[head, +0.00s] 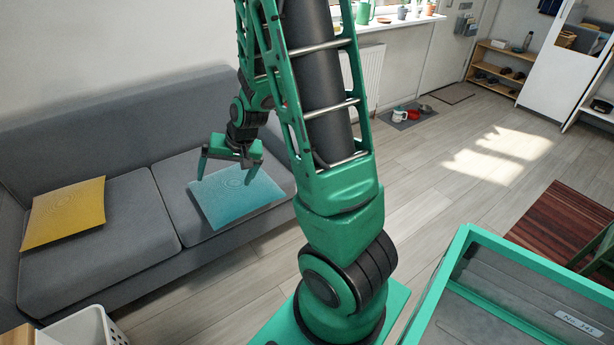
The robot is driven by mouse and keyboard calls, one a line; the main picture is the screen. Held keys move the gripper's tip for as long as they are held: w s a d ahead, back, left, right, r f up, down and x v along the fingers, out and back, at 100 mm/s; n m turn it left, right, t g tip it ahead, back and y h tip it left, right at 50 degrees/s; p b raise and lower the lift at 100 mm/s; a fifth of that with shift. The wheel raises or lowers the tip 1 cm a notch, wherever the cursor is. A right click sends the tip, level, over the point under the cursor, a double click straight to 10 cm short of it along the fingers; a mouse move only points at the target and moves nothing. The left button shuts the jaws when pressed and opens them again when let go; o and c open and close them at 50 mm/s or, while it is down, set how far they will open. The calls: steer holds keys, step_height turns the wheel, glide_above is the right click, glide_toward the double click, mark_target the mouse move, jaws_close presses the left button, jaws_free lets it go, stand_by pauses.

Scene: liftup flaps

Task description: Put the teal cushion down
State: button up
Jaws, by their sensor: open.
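The teal cushion (232,198) lies flat on the right seat of the grey sofa (130,225), its front corner near the seat's front edge. My gripper (225,178) is open above the cushion, with its fingers spread and pointing down. The left finger is by the cushion's left back edge and the right finger is over the cushion. I cannot tell whether either finger touches it. Part of the cushion's back edge is hidden behind the gripper.
A yellow cushion (63,212) lies on the left seat. A white basket (88,333) stands before the sofa at the bottom left. A window sill with plants and a radiator (370,75) are behind my arm. The wooden floor (430,170) to the right is mostly clear.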

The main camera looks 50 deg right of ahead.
steer(key=s+d+r+g, duration=0.1)
steer(key=s+r, duration=0.3)
steer(key=s, duration=0.3)
steer(key=s+d+r+n+g+h, duration=0.1)
steer(key=s+r, duration=0.3)
steer(key=s, duration=0.3)
steer(key=shift+s+d+r+g, duration=0.2)
steer(key=shift+r+g, duration=0.1)
steer(key=shift+r, duration=0.05)
steer(key=s+r, duration=0.1)
steer(key=s, duration=0.3)
steer(key=s+r+g, duration=0.1)
steer(key=s+r, duration=0.1)
steer(key=s, duration=0.3)
steer(key=s+r+g, duration=0.1)
steer(key=s+r, duration=0.1)
steer(key=s, duration=0.3)
steer(key=shift+s+a+r, duration=0.1)
steer(key=shift+a, duration=0.15)
steer(key=c, duration=0.3)
steer(key=shift+s+a, duration=0.1)
steer(key=shift+s, duration=0.05)
steer(key=c, duration=0.5)
steer(key=shift+a+n, duration=0.1)
steer(key=shift+n, duration=0.2)
steer(key=c, duration=1.6)
jaws_close()
